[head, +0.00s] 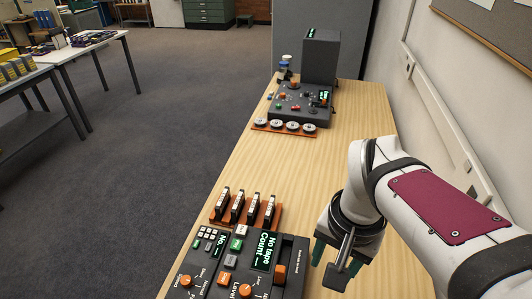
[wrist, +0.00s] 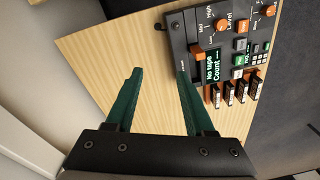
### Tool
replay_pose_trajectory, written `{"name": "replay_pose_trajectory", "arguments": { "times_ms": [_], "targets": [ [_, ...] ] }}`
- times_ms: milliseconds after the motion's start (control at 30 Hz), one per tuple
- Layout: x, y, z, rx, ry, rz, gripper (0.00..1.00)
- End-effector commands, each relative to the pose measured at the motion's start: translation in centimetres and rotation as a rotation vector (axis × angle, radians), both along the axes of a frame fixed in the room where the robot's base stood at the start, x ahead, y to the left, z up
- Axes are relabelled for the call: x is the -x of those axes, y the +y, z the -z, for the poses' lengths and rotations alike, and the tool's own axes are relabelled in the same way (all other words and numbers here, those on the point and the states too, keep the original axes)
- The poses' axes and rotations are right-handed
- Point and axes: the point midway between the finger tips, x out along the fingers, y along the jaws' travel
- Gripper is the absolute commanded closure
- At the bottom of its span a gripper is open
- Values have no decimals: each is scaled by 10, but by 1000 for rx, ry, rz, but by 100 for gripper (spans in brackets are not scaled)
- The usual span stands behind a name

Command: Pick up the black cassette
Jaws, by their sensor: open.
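Several upright black cassettes (head: 238,206) with pale labelled edges stand in a row in an orange rack (head: 246,225) on the wooden table. They also show at the right in the wrist view, as dark pieces (wrist: 230,94) with pale and orange parts. I cannot tell one as the task's single cassette. My gripper (head: 330,264) is open and empty, to the right of the rack and beside the tape deck. In the wrist view, its green fingers (wrist: 158,74) are apart over bare wood, with the right finger near the deck's edge.
The dark tape deck (head: 293,252), reading "No tape", stands at the near table edge, just in front of the rack. Farther back are a second console (head: 298,106), an orange rack of round reels (head: 284,127) and a grey box (head: 320,58). The middle tabletop (head: 300,170) is clear. A wall runs along the right.

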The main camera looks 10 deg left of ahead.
Motion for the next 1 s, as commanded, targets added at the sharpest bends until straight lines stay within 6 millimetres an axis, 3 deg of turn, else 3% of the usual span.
{"name": "replay_pose_trajectory", "arguments": {
  "times_ms": [33,100,200,300,400,533,800,1000],
  "targets": [
    [-47,30,1,35,-33,-63,46],
    [-108,82,9,75,-104,-136,46],
    [-167,164,33,105,-205,-226,46],
    [-192,229,58,111,-281,-289,46],
    [-201,263,72,108,-323,-319,46],
    [-210,271,93,110,-331,-323,46],
    [-238,269,159,108,-331,-322,46],
    [-249,265,185,108,-330,-320,46]
  ]
}}
